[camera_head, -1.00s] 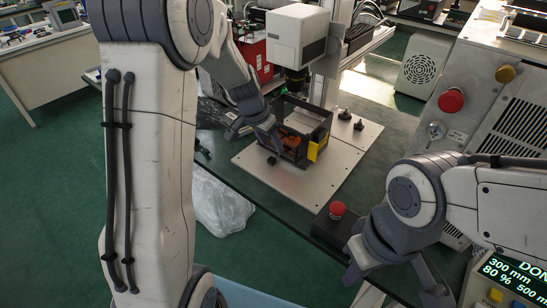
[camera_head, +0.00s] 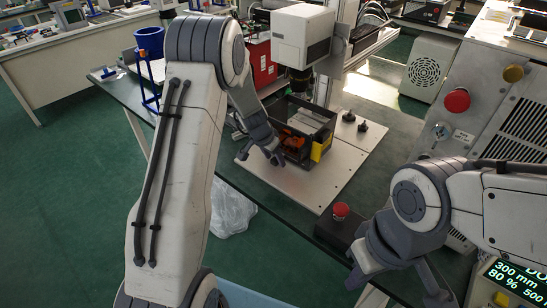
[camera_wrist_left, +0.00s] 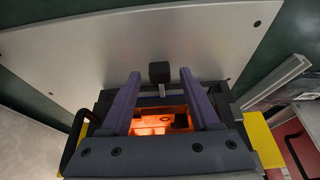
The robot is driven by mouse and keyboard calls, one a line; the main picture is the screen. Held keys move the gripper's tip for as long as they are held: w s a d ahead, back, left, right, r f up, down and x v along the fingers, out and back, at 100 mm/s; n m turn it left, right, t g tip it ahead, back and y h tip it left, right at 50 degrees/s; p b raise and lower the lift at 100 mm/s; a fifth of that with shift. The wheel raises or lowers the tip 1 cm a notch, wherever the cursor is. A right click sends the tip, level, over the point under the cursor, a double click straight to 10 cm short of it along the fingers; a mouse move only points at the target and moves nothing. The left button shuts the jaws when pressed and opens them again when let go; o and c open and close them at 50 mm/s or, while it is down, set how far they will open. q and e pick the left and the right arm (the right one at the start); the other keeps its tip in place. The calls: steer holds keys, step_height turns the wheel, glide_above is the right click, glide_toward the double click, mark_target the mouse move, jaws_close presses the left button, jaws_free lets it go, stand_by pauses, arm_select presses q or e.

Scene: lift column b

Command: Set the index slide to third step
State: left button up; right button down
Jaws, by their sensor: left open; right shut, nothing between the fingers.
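A black open-topped fixture (camera_head: 318,129) with an orange-lit inside stands on a pale plate. A black square knob on a short metal rod (camera_wrist_left: 159,72) sticks out from the fixture in the left wrist view; I take it for the index slide's handle. My left gripper (camera_head: 259,157) is open at the fixture's left side. In the wrist view its purple-grey fingers (camera_wrist_left: 160,84) lie either side of the knob, apart from it. Whether they are level with it in depth I cannot tell. The slide's step marks are not readable. My right gripper (camera_head: 430,285) is shut and empty at lower right.
A white camera head (camera_head: 302,35) hangs over the fixture. The pale plate (camera_head: 345,165) is bare in front. A red stop button (camera_head: 341,210) on a black box stands near my right arm. Black knobs (camera_head: 362,125) sit at the plate's back right.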

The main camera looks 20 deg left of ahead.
arm_select(q)
steer(key=shift+c, duration=0.3)
jaws_close()
steer(key=shift+a, duration=0.1)
stand_by(1.0)
